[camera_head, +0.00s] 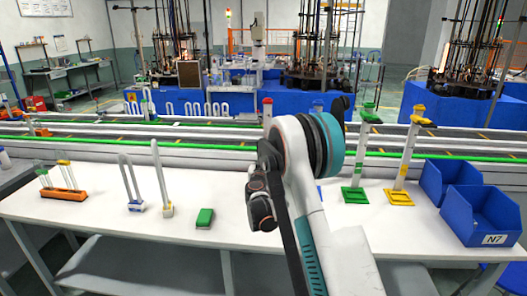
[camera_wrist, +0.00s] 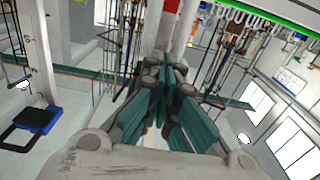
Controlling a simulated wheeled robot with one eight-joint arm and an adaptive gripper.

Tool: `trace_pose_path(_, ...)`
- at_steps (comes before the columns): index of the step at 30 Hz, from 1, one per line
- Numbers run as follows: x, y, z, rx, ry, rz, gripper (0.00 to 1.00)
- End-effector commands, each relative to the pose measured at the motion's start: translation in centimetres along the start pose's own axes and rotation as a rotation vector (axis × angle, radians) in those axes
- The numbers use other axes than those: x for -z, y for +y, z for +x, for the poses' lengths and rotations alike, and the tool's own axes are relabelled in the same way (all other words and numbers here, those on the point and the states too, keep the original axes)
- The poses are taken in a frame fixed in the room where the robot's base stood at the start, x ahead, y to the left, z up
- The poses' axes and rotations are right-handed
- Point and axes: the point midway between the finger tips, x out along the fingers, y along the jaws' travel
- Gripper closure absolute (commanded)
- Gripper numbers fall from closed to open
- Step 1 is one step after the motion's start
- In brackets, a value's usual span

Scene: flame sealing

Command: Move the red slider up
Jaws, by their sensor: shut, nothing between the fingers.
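The red slider (camera_head: 267,106) shows in the head view as a small red piece atop a pale post, just left of my arm. The post's lower part and base are hidden behind my arm. In the wrist view my gripper (camera_wrist: 172,78) has its teal fingers together with nothing held. A red upright part (camera_wrist: 187,18) shows just beyond the fingertips there; I cannot tell for sure that it is the slider or whether the fingers touch it. In the head view the fingers are hidden by my arm.
A green slider stand (camera_head: 355,195) and a yellow one (camera_head: 400,197) stand to the right, near blue bins (camera_head: 482,222). Left on the white table (camera_head: 100,212) are an orange rack (camera_head: 63,194), two upright glass-like pieces and a green block (camera_head: 205,217). A conveyor runs behind.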

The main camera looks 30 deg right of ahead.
Motion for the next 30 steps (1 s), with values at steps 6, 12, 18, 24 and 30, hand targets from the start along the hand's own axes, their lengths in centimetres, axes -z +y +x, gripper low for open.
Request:
trace_pose_path(6, 0.0, 0.0, 0.0, 0.000, 0.000, 0.000, 1.00)
trace_pose_path(12, 0.0, 0.0, 0.0, 0.000, 0.000, 0.000, 1.00)
trace_pose_path(18, 0.2, 0.0, 0.0, 0.000, 0.000, 0.000, 1.00)
trace_pose_path(24, 1.0, 0.0, 0.0, 0.000, 0.000, 0.000, 1.00)
trace_pose_path(30, 1.7, 0.0, 0.0, 0.000, 0.000, 0.000, 1.00)
